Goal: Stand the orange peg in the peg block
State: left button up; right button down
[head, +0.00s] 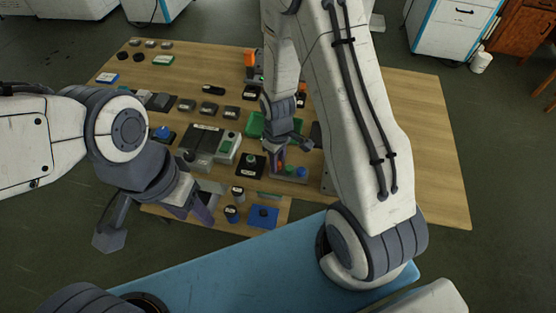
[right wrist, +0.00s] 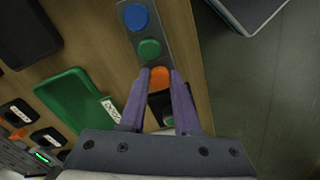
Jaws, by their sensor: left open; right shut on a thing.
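The peg block (head: 288,179) is a grey strip near the front middle of the table in the head view. A green peg and a blue peg stand in it. The right wrist view shows the block (right wrist: 159,37) with its blue peg (right wrist: 136,17) and green peg (right wrist: 150,49). My right gripper (right wrist: 160,80) is shut on the orange peg (right wrist: 160,76), in line with the block's row at the near end. I cannot tell how deep the peg sits. My left gripper (head: 191,207) is open and empty at the table's front-left edge.
A green tray (right wrist: 78,106) lies beside the block. Several dark devices and button boxes crowd the table's left and middle. A blue box (head: 263,216) stands at the front. The table's right side (head: 430,140) is bare.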

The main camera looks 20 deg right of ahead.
jog(key=shift+f+b, duration=0.3)
jog(key=shift+f, duration=0.1)
jog(key=c, duration=0.5)
grip_release()
jog(key=shift+c, duration=0.2)
jog(key=shift+r, duration=0.1)
jog(key=shift+r+p, duration=3.2)
jog(key=shift+r, duration=0.25)
